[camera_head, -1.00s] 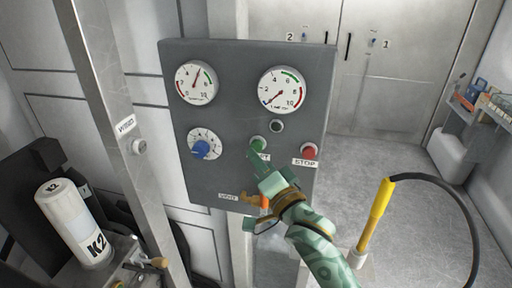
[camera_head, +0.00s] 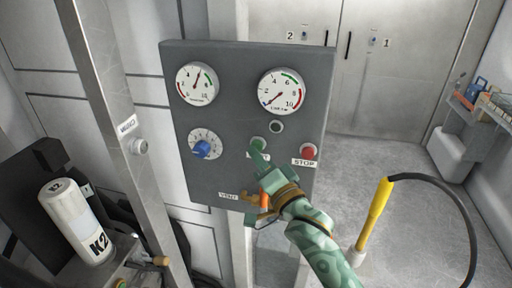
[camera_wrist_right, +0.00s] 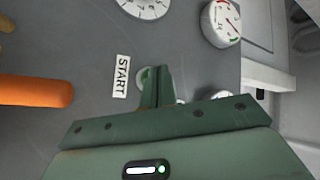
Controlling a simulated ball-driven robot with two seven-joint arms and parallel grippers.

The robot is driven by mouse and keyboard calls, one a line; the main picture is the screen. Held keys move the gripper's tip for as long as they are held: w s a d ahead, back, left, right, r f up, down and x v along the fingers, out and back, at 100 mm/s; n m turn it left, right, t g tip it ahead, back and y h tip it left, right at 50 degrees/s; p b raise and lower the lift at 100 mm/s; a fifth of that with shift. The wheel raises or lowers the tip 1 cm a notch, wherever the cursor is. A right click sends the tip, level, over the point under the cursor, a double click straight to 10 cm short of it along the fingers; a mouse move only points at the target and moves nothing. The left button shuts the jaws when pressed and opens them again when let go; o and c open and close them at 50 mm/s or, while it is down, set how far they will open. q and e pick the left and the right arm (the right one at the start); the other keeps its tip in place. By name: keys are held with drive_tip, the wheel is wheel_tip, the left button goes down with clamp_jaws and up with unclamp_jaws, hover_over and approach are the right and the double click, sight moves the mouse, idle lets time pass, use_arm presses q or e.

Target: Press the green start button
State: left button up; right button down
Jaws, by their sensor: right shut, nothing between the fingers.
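The green start button (camera_head: 258,144) sits on the grey control panel (camera_head: 225,112), below the right gauge. My right gripper (camera_head: 259,153) is shut and empty, with its fingertips at the button's lower edge. In the right wrist view the shut fingertips (camera_wrist_right: 157,72) partly cover the button (camera_wrist_right: 145,75), beside the START label (camera_wrist_right: 122,76). I cannot tell whether they touch it or whether it is pushed in. My left gripper is not in view.
The red stop button (camera_head: 308,151) is just right of the start button. A blue knob (camera_head: 201,149) is to the left. An orange vent handle (camera_head: 264,200) is under my right gripper. A yellow-handled hose (camera_head: 374,215) stands at the right.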

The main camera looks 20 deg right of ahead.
drive_tip(key=shift+w+d, duration=0.25)
drive_tip(key=shift+w, duration=0.15)
idle(0.3)
drive_tip(key=shift+s, duration=0.1)
drive_tip(key=shift+s+a+p, duration=0.5)
drive_tip(key=shift+s+p, duration=0.2)
drive_tip(key=shift+p, duration=0.1)
drive_tip(key=s+a, duration=0.1)
drive_tip(key=s+a+p, duration=0.1)
drive_tip(key=s+p, duration=0.1)
drive_tip(key=s, duration=0.1)
drive_tip(key=shift+s+a, duration=0.1)
drive_tip(key=shift+a, duration=0.3)
